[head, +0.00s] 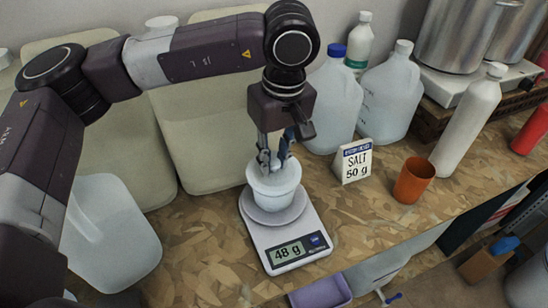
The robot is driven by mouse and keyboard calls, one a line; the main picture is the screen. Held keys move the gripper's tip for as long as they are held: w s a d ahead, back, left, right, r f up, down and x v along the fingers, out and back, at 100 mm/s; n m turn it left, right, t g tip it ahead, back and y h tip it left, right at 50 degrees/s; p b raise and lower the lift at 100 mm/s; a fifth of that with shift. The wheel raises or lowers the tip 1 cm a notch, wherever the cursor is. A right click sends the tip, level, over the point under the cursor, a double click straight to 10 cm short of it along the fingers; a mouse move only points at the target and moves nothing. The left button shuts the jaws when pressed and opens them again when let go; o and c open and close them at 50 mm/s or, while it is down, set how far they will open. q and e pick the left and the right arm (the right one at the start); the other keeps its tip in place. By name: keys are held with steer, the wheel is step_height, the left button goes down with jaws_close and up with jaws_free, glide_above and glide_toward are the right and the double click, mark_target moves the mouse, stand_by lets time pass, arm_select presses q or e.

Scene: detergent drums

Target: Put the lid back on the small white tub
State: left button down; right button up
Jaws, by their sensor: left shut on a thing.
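The small white tub (273,197) stands upright on the round plate of a kitchen scale (287,243) that reads 48 g. A pale disc that looks like the lid (287,175) is at the tub's top. I cannot tell whether it is fully seated or slightly above the rim. My left gripper (273,162) points down from above, its fingers shut on the lid and hiding part of its middle. My right gripper is not in view.
A "SALT 50 g" card (354,161) and an orange cup (413,180) stand right of the scale. Jugs (388,98) and a white bottle (466,122) stand behind. Large pale drums (200,150) are at the left. The bench's front edge lies close below the scale.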

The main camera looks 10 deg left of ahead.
arm_select(q)
steer(key=shift+b, duration=0.3)
stand_by(0.5)
stand_by(0.4)
steer(key=c, duration=1.7)
jaws_free()
steer(key=shift+o, duration=0.4)
steer(key=o, duration=0.4)
steer(key=shift+o, duration=0.2)
steer(key=shift+r, duration=0.1)
steer(key=shift+r+p, duration=1.8)
steer(key=shift+r, duration=1.65)
